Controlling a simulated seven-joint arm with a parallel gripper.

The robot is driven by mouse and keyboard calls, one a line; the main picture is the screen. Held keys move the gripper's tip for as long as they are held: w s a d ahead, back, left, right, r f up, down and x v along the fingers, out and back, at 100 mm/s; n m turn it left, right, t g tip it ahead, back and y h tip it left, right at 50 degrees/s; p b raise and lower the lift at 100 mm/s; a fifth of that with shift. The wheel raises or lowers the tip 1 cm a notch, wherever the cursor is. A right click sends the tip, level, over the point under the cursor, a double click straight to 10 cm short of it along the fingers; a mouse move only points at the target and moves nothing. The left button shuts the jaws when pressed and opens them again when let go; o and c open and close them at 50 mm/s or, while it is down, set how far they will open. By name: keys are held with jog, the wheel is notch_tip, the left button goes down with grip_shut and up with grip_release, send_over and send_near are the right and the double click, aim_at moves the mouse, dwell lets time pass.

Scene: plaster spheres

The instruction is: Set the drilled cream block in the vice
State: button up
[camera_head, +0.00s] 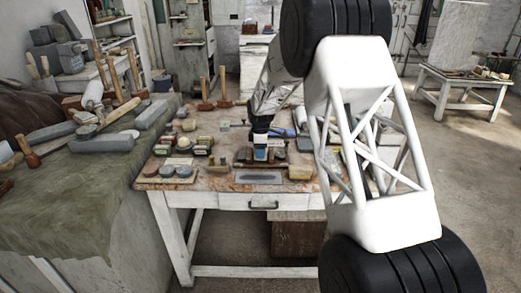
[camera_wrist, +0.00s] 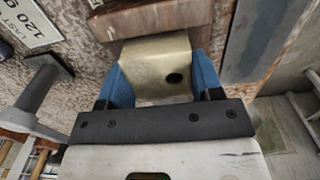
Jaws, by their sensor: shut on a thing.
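In the wrist view my gripper (camera_wrist: 155,80) has its two blue fingers on either side of a cream block (camera_wrist: 150,58) with a dark drilled hole in its face. The fingers are closed against the block's sides. A reddish-brown wooden piece (camera_wrist: 160,18) lies right beyond the block's far edge; it may be part of the vice, but I cannot tell whether the block touches it. In the head view my gripper (camera_head: 261,152) is low over the middle of the worktable, and the held block is not clear there. I cannot pick out the vice with certainty.
The white-legged worktable (camera_head: 230,201) carries small stones and blocks on both sides of my gripper. A grey slab (camera_head: 258,177) and a yellowish block (camera_head: 300,173) lie near its front edge. In the wrist view a grey T-shaped tool (camera_wrist: 43,82) lies left of my gripper.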

jog(key=shift+f, duration=0.4)
jog(key=o, duration=1.2)
jog(key=shift+r, duration=0.15)
jog(key=shift+r, duration=1.85)
